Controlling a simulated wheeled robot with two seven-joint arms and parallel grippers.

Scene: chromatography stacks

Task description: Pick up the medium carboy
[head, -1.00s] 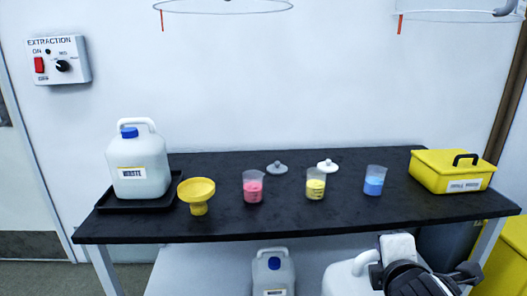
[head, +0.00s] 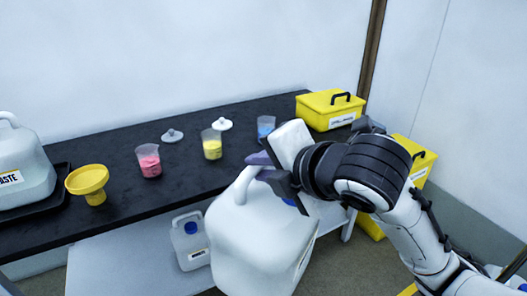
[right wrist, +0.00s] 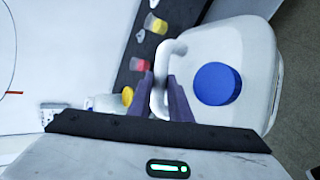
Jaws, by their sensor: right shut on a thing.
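The medium carboy (head: 255,240), a white jug with a blue cap, hangs in front of the table and hides part of its edge and lower shelf. My right gripper (head: 268,172) is shut on its handle (head: 243,186). In the right wrist view the handle (right wrist: 160,95) lies between the fingers, with the blue cap (right wrist: 217,84) to the right. The carboy's bottom is cut off in the head view, so what lies under it is hidden. My left gripper is not in view.
A smaller carboy (head: 190,242) stands on the lower shelf (head: 130,262). The black tabletop (head: 115,160) holds a waste carboy (head: 22,165) on a tray, a yellow funnel (head: 88,182), several beakers with coloured contents, and a yellow box (head: 330,108). Another yellow box (head: 412,160) is at right.

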